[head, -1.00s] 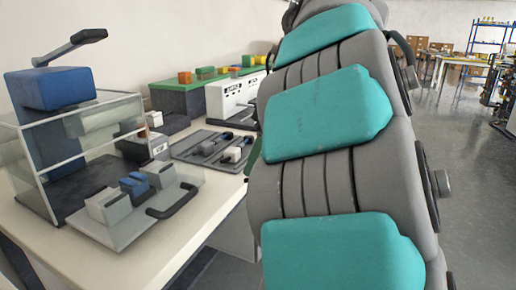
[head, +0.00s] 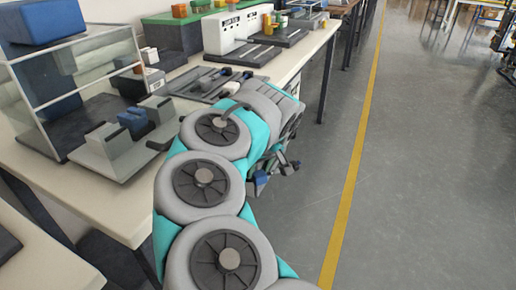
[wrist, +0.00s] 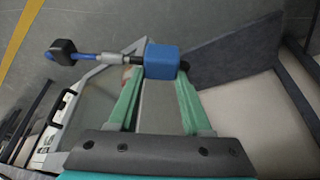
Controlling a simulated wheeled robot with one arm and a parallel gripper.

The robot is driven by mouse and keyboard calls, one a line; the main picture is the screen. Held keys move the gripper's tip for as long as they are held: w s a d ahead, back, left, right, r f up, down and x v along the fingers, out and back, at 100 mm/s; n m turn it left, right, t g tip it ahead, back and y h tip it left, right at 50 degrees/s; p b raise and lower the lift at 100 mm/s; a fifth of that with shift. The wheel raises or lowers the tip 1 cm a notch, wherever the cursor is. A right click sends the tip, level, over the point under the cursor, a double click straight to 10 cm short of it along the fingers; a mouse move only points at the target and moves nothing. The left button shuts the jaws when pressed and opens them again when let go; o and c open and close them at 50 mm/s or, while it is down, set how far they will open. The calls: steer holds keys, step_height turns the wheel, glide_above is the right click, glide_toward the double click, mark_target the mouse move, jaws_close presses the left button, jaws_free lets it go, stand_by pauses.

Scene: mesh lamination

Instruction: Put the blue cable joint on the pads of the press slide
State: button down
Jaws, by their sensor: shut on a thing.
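My gripper (wrist: 160,74) is shut on the blue cable joint (wrist: 162,58), a blue block at the tips of its green fingers in the wrist view. A metal fitting, a blue piece and a black end piece (wrist: 63,52) extend left from the joint. In the head view, a small blue part (head: 259,184) shows at my arm's end, beyond the table's right edge; the fingers are hard to make out there. The press slide (head: 105,153) lies on the table at left, in front of the press, with grey blocks and a blue block (head: 132,121) on it.
The press has a clear guard (head: 85,62) and a blue top (head: 42,20). A dark tray (head: 212,84) with parts lies behind the slide. White units (head: 232,32) stand farther back. Open floor (head: 410,150) lies right of the table.

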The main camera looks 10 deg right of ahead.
step_height(320, 180, down, 11)
steer(key=w+m+h, duration=0.1)
steer(key=w+m, duration=0.1)
steer(key=shift+w+d+m, duration=0.15)
steer(key=shift+w+m, duration=0.15)
steer(key=shift+m, duration=0.1)
steer(key=shift+r, duration=0.15)
